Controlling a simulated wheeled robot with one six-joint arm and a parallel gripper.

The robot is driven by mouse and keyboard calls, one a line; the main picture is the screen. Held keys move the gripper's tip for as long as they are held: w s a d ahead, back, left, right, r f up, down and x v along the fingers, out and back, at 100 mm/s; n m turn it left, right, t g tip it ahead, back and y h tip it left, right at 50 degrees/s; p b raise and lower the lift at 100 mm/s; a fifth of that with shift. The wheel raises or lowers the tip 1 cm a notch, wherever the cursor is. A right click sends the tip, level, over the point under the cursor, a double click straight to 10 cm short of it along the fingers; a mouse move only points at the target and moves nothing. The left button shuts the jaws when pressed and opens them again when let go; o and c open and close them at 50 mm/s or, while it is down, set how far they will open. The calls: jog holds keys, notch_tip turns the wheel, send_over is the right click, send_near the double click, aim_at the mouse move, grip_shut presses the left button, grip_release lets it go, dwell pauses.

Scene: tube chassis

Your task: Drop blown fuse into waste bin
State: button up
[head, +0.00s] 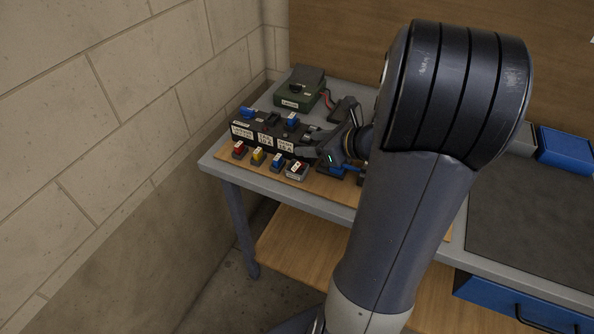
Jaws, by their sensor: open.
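A dark fuse block (257,131) with white labels stands at the back left of the workbench. Blue fuses sit on it, one at its left end (247,113) and one near its right end (291,120). Several small holders with red, yellow, blue and grey tops (257,156) stand in a row before it. I cannot tell which fuse is blown. My gripper (305,146) is open at the right end of the block, above the grey piece (296,170); its fingers are small and partly merged with dark parts. No waste bin can be identified for sure.
A green box (301,90) with a dark lid and red wires stands behind the block. A blue container (565,148) and a dark mat (530,215) are at the right. A block wall (100,110) borders the bench's left. My arm hides the bench's middle.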

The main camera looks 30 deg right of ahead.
jog(key=v, duration=1)
jog(key=shift+s, duration=0.15)
jog(key=x, duration=1.1)
jog(key=shift+d+r+p, duration=0.1)
jog(key=shift+r+p, duration=2.05)
jog(key=shift+r, duration=0.35)
jog(key=shift+f, duration=0.1)
